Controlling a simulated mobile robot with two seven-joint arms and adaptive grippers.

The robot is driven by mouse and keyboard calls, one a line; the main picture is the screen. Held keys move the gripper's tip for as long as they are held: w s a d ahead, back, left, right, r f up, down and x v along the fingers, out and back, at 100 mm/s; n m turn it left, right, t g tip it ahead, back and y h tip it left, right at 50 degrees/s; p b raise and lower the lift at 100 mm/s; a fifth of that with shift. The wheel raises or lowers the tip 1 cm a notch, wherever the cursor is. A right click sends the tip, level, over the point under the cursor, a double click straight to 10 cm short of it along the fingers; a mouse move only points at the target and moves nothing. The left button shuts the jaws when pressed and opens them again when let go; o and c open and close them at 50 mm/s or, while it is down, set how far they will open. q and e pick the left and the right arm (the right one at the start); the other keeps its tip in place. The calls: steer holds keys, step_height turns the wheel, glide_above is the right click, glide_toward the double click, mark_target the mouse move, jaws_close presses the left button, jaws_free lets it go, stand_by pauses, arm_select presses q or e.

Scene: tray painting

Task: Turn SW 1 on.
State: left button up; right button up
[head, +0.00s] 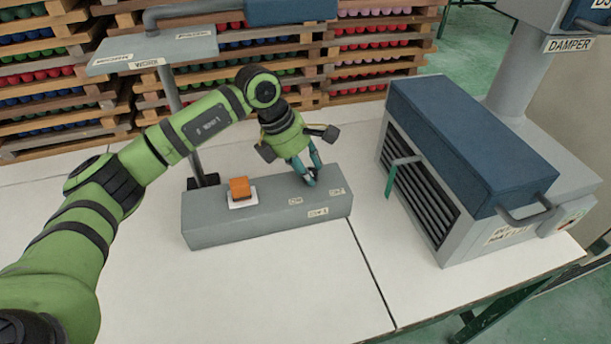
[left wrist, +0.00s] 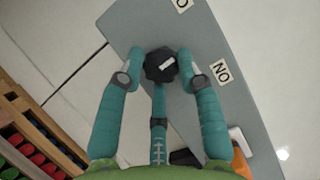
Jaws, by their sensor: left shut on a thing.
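The grey switch box (head: 215,222) lies on the white table. Small white labels sit on its top and front; the front one (head: 318,212) seems to read SW 1. A black ridged knob (left wrist: 160,65) with a white pointer mark stands on the box top in the left wrist view. My left gripper (head: 310,176) reaches down onto this knob from above. Its teal fingers are closed around the knob, one on each side, with a third finger behind. The fingers hide most of the knob in the head view. My right gripper is not in view.
An orange block-like button (head: 239,186) on a white plate is on the box, left of the gripper. A grey stand with a sign (head: 155,55) rises behind. A vented grey unit with a blue lid (head: 470,140) stands right. The front table is clear.

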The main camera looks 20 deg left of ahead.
arm_select(q)
steer(key=m, duration=0.1)
steer(key=m+g+b, duration=0.1)
steer(key=m+b, duration=0.1)
steer(key=shift+w+d+m, duration=0.2)
steer(key=shift+d+m, duration=0.05)
steer(key=shift+m, duration=0.15)
steer(key=shift+m+g, duration=0.4)
steer(key=m+g+b, duration=0.1)
steer(key=m, duration=0.3)
steer(key=shift+w+g, duration=0.1)
steer(key=shift+g, duration=0.2)
steer(key=shift+m+b, duration=0.35)
steer(key=shift+m, duration=0.15)
steer(key=shift+m+g, duration=0.3)
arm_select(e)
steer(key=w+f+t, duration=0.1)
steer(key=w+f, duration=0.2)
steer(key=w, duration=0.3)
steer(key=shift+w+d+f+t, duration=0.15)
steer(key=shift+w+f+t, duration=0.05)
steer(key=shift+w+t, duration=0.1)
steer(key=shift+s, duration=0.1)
arm_select(q)
steer(key=o, duration=1.1)
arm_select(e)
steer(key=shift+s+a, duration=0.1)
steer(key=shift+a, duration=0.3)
